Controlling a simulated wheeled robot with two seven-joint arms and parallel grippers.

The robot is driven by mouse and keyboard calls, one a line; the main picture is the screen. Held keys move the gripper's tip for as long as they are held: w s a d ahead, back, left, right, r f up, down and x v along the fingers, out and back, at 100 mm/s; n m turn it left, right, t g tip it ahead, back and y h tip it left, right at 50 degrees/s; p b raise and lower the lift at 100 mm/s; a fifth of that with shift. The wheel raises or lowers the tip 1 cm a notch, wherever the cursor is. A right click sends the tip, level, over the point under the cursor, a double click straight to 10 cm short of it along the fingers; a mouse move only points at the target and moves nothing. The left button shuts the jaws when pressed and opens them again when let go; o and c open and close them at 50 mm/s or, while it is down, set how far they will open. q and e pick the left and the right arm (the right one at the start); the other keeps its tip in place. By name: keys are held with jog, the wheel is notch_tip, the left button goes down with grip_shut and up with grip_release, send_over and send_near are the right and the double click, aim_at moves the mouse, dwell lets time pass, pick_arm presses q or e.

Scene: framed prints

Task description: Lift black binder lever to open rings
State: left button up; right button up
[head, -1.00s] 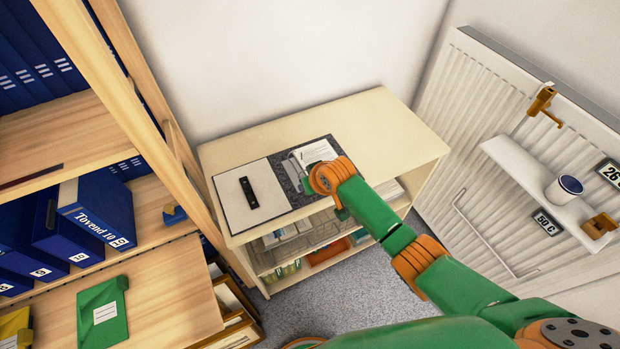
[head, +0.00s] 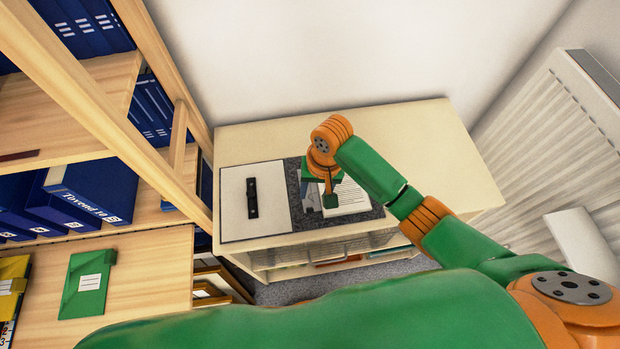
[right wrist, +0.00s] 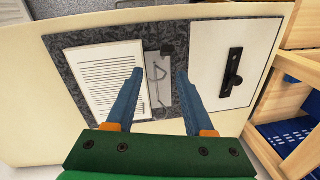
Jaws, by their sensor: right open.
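An open binder lies on top of the low cabinet. Its speckled dark grey panel (head: 292,186) carries a stack of printed paper (head: 352,197), and beside it is a white panel (head: 236,209) with a black bar (head: 252,197). In the right wrist view, a metal ring mechanism (right wrist: 158,82) with a black lever end (right wrist: 168,48) sits between the paper (right wrist: 105,78) and the white panel. My right gripper (right wrist: 159,73) is open, its two blue fingers on either side of the mechanism in the picture. I cannot tell its height above the binder. My left gripper is not in view.
The pale cabinet top (head: 420,150) is bare to the right of the binder. A wooden shelf with blue binders (head: 92,200) stands at the left, with a green folder (head: 84,283) on its lower board. A white radiator (head: 550,150) is at the right. A wall is behind.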

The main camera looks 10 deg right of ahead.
aim_at(309, 209)
jog(key=shift+s+f, duration=0.1)
jog(key=shift+f, duration=0.15)
jog(key=f, duration=0.1)
jog(key=s+a+f, duration=0.1)
jog(key=f, duration=0.1)
jog(key=s+a+f, duration=0.1)
jog(key=f, duration=0.1)
jog(key=shift+a+b, duration=0.1)
jog(key=shift+b, duration=0.3)
jog(key=shift+w+f, duration=0.25)
jog(key=shift+f, duration=0.1)
jog(key=shift+w+d+f, duration=0.15)
jog(key=shift+w+d, duration=0.1)
jog(key=shift+d, duration=0.1)
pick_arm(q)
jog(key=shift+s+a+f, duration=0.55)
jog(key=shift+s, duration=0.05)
pick_arm(e)
jog(key=shift+s+a, duration=0.15)
grip_shut()
